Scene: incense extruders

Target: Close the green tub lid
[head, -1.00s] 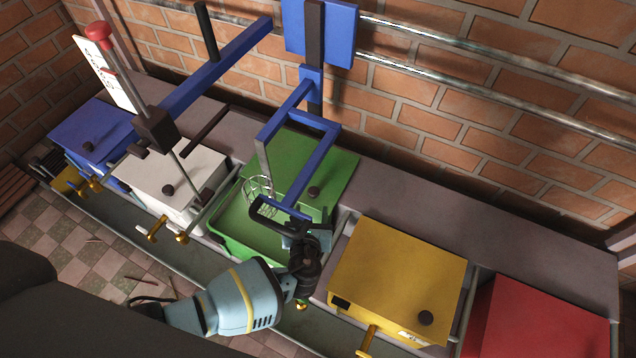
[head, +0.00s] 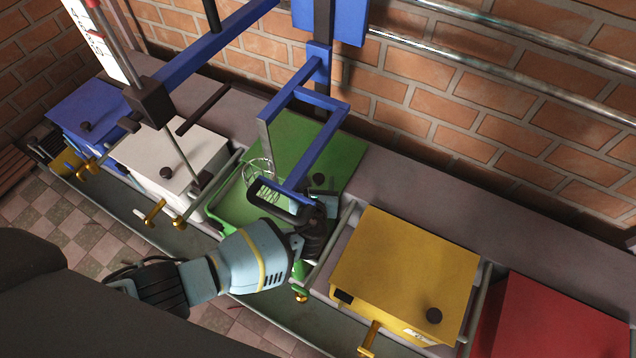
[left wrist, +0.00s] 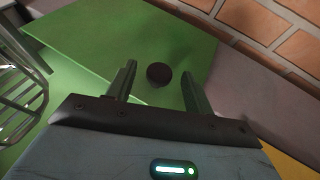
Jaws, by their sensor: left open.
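The green lid (head: 300,140) lies back from the front of the green tub (head: 225,212), leaving the tub's front part open. Its dark round knob (head: 319,180) is near the lid's front edge. My left gripper (head: 318,200) is open just in front of the knob, and my arm hides part of the tub. In the left wrist view the knob (left wrist: 159,74) shows between the tips of my left gripper (left wrist: 158,80), with clear space on both sides. The green lid (left wrist: 130,40) fills the view behind it. My right gripper is not in view.
A blue frame (head: 318,148) hangs over the green tub, and a wire whisk (head: 262,178) reaches into its opening. A white tub (head: 172,160) stands to the left. A yellow tub (head: 405,265) and a red tub (head: 550,320) stand to the right. A brick wall (head: 480,110) is behind.

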